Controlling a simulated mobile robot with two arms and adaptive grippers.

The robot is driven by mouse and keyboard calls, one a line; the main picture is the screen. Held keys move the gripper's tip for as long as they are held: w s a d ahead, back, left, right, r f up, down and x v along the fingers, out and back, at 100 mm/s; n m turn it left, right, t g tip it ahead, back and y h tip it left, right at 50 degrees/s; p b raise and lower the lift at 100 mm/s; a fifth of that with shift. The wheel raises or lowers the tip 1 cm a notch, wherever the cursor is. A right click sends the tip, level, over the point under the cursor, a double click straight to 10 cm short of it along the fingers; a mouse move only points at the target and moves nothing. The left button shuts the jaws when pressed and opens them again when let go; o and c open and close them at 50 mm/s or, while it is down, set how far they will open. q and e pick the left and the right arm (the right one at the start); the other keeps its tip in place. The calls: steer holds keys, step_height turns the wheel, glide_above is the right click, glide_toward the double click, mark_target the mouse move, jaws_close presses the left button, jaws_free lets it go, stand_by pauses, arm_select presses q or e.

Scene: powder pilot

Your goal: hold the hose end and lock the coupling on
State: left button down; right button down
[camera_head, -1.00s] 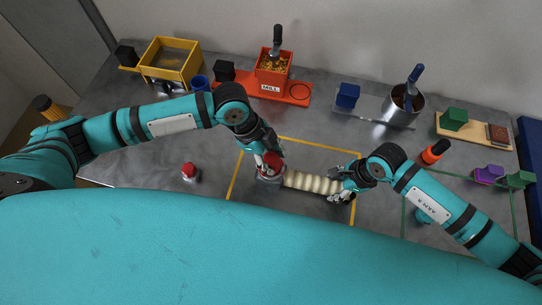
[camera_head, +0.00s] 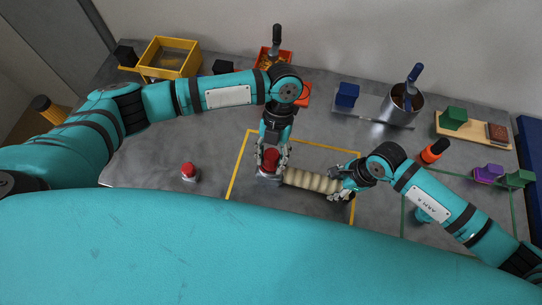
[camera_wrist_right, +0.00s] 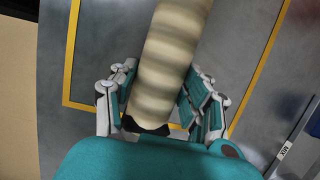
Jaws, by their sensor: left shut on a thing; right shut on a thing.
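A cream ribbed hose (camera_head: 311,181) lies across the yellow-outlined area in the head view. My right gripper (camera_head: 341,186) is shut on its right end. In the right wrist view the hose (camera_wrist_right: 168,65) runs away between the fingers of my right gripper (camera_wrist_right: 160,115), with a dark end piece low between them. My left gripper (camera_head: 271,160) comes from above and is shut on the red-topped coupling (camera_head: 269,161) at the hose's left end. The coupling's grey lower part shows under the fingers. Whether the coupling is locked cannot be told.
A second red-topped piece (camera_head: 190,171) stands on the table to the left. Behind are a yellow bin (camera_head: 170,57), a steel pot (camera_head: 402,106) with a scoop, and a blue block (camera_head: 347,94). An orange-topped item (camera_head: 434,151) stands close to my right arm.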

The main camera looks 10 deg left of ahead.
arm_select(q)
steer(key=shift+w+a+m, duration=0.1)
steer(key=shift+m, duration=0.2)
arm_select(e)
steer(key=shift+s, duration=0.2)
arm_select(q)
steer(key=c, duration=0.7)
jaws_free()
steer(key=shift+c, duration=0.2)
arm_select(e)
steer(key=shift+w, duration=0.1)
steer(key=shift+w, duration=0.1)
arm_select(q)
steer(key=v, duration=1.2)
arm_select(e)
steer(key=c, duration=0.5)
jaws_free()
steer(key=shift+c, duration=0.2)
